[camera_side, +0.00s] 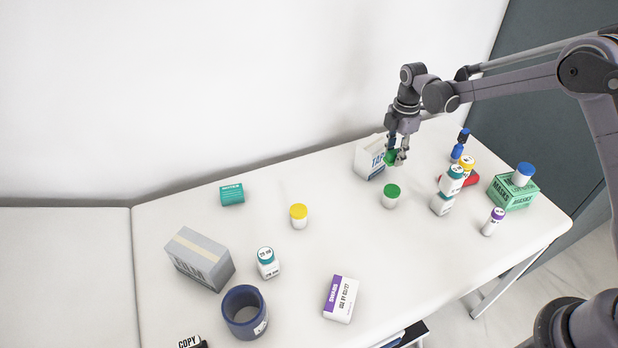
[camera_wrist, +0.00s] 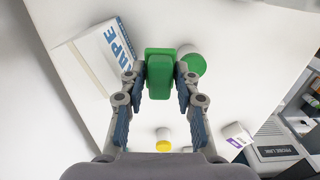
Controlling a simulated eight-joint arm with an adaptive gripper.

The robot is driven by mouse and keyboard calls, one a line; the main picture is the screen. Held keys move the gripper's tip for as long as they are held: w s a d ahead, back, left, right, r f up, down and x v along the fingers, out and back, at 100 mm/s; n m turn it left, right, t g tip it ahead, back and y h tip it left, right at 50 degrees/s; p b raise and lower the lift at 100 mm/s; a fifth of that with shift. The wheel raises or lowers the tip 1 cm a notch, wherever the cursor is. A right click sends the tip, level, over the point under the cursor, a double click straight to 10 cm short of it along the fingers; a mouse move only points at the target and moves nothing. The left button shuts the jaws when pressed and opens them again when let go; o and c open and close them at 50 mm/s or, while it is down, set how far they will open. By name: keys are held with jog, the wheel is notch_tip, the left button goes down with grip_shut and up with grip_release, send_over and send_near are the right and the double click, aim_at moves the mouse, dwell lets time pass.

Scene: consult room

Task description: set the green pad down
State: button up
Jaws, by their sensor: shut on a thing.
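The green pad (camera_wrist: 159,73) is a small green block held between the two fingers of my gripper (camera_wrist: 160,80) in the wrist view. In the side view my gripper (camera_side: 398,155) is at the back right part of the white table, and the green pad (camera_side: 391,158) shows partly behind its fingers. It is beside the white and blue tape box (camera_side: 369,161). A white jar with a green lid (camera_side: 391,191) stands just in front of it; in the wrist view this green lid (camera_wrist: 193,65) is right of the pad. Whether the pad touches the table cannot be told.
Right of my gripper stand a blue bottle (camera_side: 460,146), stacked white bottles (camera_side: 447,190), a red item (camera_side: 470,177) and a green masks box (camera_side: 513,192). A yellow-lidded jar (camera_side: 299,216), grey box (camera_side: 200,259) and blue cup (camera_side: 244,312) are left. Bare table (camera_side: 335,240) lies between.

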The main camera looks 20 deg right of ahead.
send_over(409, 167)
jog(key=shift+f, duration=5.2)
jog(key=shift+f, duration=0.15)
jog(key=o, duration=0.9)
